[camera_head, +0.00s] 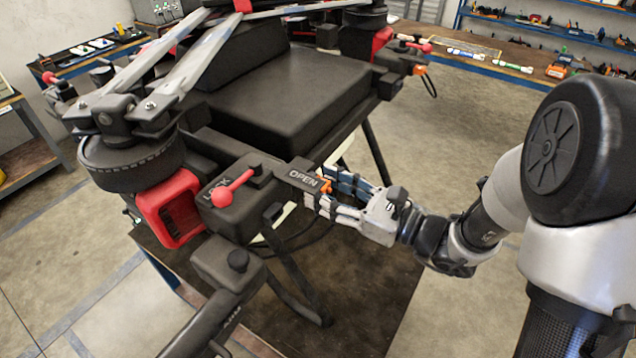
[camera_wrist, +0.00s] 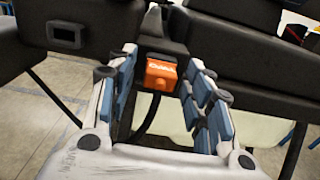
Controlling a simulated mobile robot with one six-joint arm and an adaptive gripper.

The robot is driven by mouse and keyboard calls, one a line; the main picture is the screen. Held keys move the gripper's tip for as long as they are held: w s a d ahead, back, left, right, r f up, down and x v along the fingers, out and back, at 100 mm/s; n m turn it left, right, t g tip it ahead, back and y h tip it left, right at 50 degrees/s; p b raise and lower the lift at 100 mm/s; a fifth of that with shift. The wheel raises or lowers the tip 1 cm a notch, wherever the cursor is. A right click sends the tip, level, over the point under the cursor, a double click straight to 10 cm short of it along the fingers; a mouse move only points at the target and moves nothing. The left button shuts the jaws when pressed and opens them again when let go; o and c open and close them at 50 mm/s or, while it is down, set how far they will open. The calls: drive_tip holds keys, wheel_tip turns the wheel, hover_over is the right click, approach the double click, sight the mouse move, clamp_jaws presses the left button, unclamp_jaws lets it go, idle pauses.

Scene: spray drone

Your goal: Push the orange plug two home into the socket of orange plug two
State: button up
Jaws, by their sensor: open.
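The orange plug (camera_wrist: 161,75) is between the two blue-padded fingers of my gripper (camera_wrist: 163,62) in the wrist view. Its far end meets a black housing (camera_wrist: 160,45); the socket opening is hidden, so I cannot tell how deep the plug sits. My fingers stand apart on both sides of the plug, with visible gaps. In the head view only a small bit of the orange plug (camera_head: 326,186) shows between the fingers of my gripper (camera_head: 318,190), beside the drone's arm joint near the OPEN label.
A red-knobbed lever (camera_head: 233,187) on a black block marked LOCK is left of my gripper. A black box with an empty rectangular port (camera_wrist: 67,35) is at left in the wrist view. Black landing legs (camera_head: 292,262) and cables hang below. Open floor (camera_head: 470,130) lies to the right.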

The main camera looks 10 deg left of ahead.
idle(0.9)
clamp_jaws()
idle(0.4)
drive_tip(key=shift+d, duration=0.15)
drive_tip(key=shift+v, duration=2.85)
drive_tip(key=shift+d, duration=0.1)
